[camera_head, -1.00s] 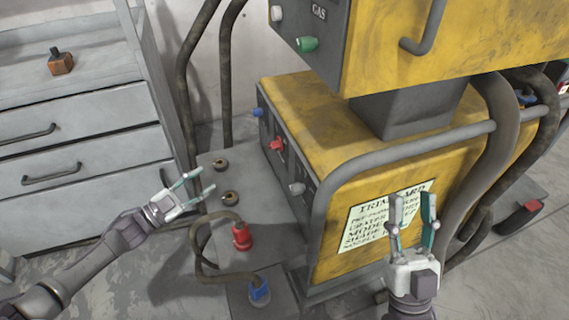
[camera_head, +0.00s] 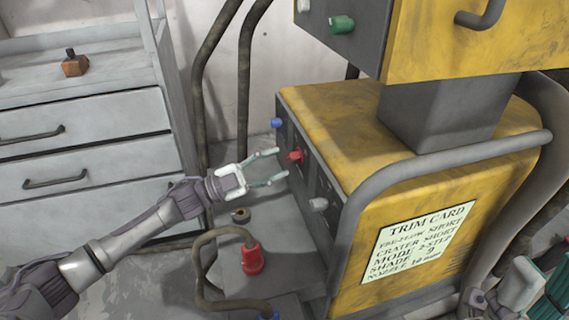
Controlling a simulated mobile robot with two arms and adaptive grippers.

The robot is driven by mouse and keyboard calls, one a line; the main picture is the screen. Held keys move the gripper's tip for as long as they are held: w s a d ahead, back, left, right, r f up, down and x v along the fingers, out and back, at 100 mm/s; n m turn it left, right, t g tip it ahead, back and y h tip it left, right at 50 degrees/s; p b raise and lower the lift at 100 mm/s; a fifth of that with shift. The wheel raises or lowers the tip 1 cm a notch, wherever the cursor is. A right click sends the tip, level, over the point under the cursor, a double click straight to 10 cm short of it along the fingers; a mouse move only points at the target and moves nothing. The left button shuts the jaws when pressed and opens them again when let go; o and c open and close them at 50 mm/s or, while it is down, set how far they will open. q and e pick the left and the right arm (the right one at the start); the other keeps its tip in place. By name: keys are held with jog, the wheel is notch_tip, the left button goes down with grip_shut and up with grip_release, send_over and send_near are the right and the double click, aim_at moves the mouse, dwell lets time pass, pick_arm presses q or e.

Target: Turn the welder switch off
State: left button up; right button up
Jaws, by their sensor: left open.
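The yellow machine (camera_head: 350,128) has a dark side panel with a blue knob (camera_head: 277,123), a red knob (camera_head: 295,156) and a white knob (camera_head: 318,204). No readable label shows which one is the welder switch. My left gripper (camera_head: 282,163) is open, its fingertips pointing right at the red knob and just short of it or beside it; I cannot tell whether they touch. My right gripper (camera_head: 548,279) is at the lower right, partly cut off by the picture edge, away from the knobs.
An upper yellow box (camera_head: 480,45) overhangs, with a green knob (camera_head: 342,24). A grey shelf below the panel holds a red plug (camera_head: 252,257) on a hose and a dark round fitting (camera_head: 240,215). A drawer cabinet (camera_head: 85,150) stands left. A trim card (camera_head: 417,242) is on the machine.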

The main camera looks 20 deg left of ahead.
aim_at(294, 156)
pick_arm(q)
jog(key=shift+x, duration=1.4)
grip_shut()
